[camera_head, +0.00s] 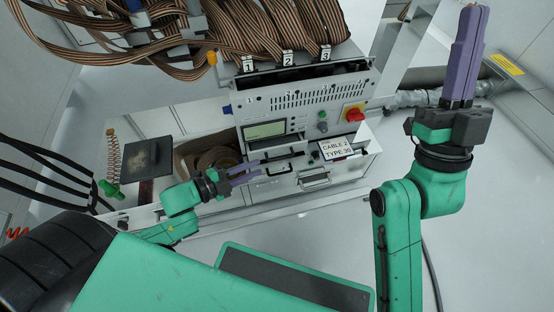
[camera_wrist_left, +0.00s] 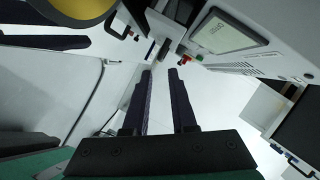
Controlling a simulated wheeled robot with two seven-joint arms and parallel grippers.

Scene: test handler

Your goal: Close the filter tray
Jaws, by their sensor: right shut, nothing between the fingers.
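The white test handler (camera_head: 300,105) stands in the middle of the head view. Under its control panel are a drawer front with a dark handle (camera_head: 280,169) and a lower front with a metal handle (camera_head: 315,180). I cannot tell for sure which is the filter tray, or how far it stands out. My left gripper (camera_head: 259,169) is open and empty, its purple fingers pointing right at these fronts; contact is unclear. Its two fingers, apart, also show in the left wrist view (camera_wrist_left: 162,75). My right gripper (camera_head: 474,8) is shut and empty, pointing up at the right, away from the machine.
Ribbon cables (camera_head: 190,50) hang over the machine's top. A red knob (camera_head: 353,114) and a label reading "CABLE 2 TYPE 30" (camera_head: 336,147) are at its right front. Brown rolls (camera_head: 213,160) lie in an open compartment behind my left gripper. The floor at right is mostly clear.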

